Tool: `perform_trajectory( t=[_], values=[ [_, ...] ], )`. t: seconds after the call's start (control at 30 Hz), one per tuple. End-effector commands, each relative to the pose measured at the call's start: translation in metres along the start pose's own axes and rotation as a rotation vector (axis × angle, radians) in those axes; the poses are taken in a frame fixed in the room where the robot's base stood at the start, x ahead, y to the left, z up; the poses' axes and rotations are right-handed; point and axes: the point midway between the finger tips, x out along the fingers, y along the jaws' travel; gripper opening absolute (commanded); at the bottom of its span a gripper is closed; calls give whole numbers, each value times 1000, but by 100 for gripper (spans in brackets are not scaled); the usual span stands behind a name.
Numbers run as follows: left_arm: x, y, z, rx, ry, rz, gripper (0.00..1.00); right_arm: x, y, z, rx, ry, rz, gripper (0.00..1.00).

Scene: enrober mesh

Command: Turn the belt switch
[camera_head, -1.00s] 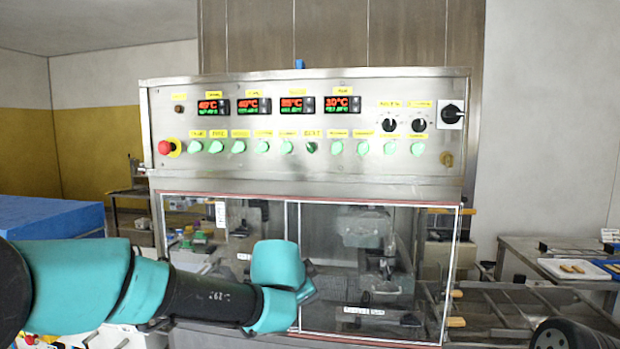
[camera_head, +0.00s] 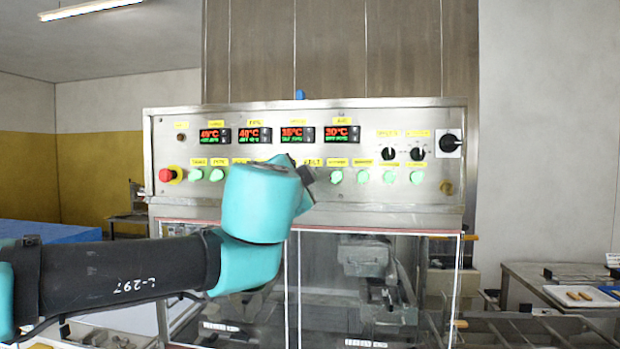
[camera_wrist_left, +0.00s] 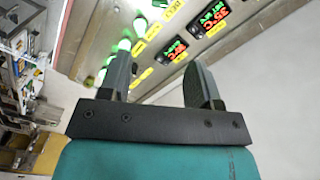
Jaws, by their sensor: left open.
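The steel control panel (camera_head: 400,189) carries a row of green knobs under yellow labels. The BELT label (camera_head: 313,162) shows right beside my left wrist in the head view. The belt switch below it is hidden there behind my left gripper (camera_head: 308,176). In the left wrist view my left gripper (camera_wrist_left: 157,66) is open, with nothing between its two dark fingers. Its fingers point toward the panel. Several pale green knobs, one of them this knob (camera_wrist_left: 140,26), show beyond the left finger. I cannot tell which one is the belt switch. My right gripper is not in view.
Red-lit temperature displays (camera_head: 254,134) sit above the knobs. A red stop button (camera_head: 166,175) is at the panel's left, black dials (camera_head: 388,153) and a black main switch (camera_head: 450,143) at its right. A clear-windowed housing (camera_head: 333,285) stands below.

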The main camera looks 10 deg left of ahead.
Motion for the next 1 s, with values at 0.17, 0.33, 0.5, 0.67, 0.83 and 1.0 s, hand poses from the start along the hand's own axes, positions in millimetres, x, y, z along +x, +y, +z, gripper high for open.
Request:
perform_trajectory(
  t=[0.17,0.33,0.5,0.67,0.83,1.0],
  values=[
    [20,1,0,1,-2,1,57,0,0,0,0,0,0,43],
    [48,1,1,1,-2,1,57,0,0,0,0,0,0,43],
    [76,1,0,0,-2,1,57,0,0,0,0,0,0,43],
    [102,1,1,0,-2,1,57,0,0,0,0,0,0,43],
    [128,1,1,-1,-2,1,57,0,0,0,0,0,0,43],
    [152,2,0,-1,-1,2,57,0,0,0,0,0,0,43]
  ],
)
